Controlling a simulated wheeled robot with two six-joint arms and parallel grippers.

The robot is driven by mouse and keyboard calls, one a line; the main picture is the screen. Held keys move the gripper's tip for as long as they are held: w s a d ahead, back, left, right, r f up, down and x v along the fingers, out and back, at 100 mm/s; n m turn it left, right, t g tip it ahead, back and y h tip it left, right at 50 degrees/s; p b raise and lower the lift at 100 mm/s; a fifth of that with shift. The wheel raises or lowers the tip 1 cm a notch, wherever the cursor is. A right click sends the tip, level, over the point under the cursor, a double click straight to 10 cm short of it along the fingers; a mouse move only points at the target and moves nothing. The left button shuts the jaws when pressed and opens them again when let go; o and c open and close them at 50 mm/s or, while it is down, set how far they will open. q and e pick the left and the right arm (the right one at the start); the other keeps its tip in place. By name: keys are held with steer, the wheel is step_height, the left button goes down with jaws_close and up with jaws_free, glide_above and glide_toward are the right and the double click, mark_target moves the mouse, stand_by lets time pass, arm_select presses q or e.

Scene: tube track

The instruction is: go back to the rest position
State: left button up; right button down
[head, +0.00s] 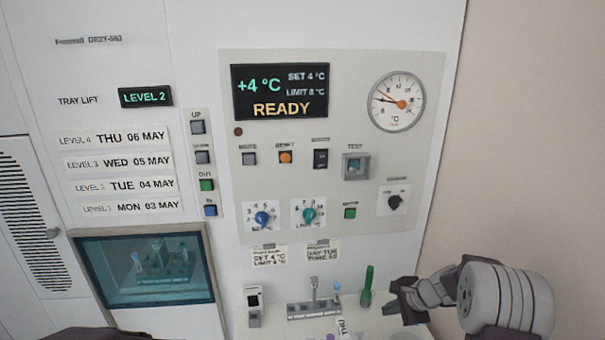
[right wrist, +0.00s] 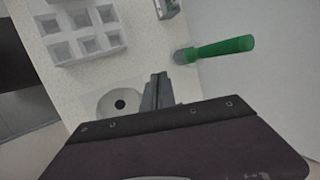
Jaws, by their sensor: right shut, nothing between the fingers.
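My right gripper (head: 398,299) is at the lower right of the head view, shut and empty, in front of the machine's panel. Its shut fingers also show in the right wrist view (right wrist: 157,92). A green pen-like object (head: 367,284) stands just left of it, apart from the fingers. The same green object (right wrist: 225,47) shows at the upper right of the right wrist view. My left gripper is not in view; only a dark piece shows at the bottom left edge of the head view.
The display (head: 281,92) reads +4 °C, READY; the small display (head: 145,97) reads LEVEL 2. A window (head: 205,290) shows a rack with tubes. A small rack (head: 313,311) stands on the shelf. In the wrist view, a grey grid rack (right wrist: 57,52) and a round disc (right wrist: 120,92) lie near the fingers.

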steer(key=s+a+n+g+h, duration=0.1)
steer(key=s+a+n+g, duration=0.1)
steer(key=s+a+n, duration=0.3)
steer(key=s+a+n+g+h, duration=0.2)
steer(key=s+a+n, duration=0.3)
steer(key=s+n, duration=0.7)
steer(key=s, duration=0.7)
steer(key=shift+s+r, duration=0.25)
steer(key=shift+s, duration=0.15)
steer(key=shift+a, duration=0.1)
steer(key=shift+s, duration=0.1)
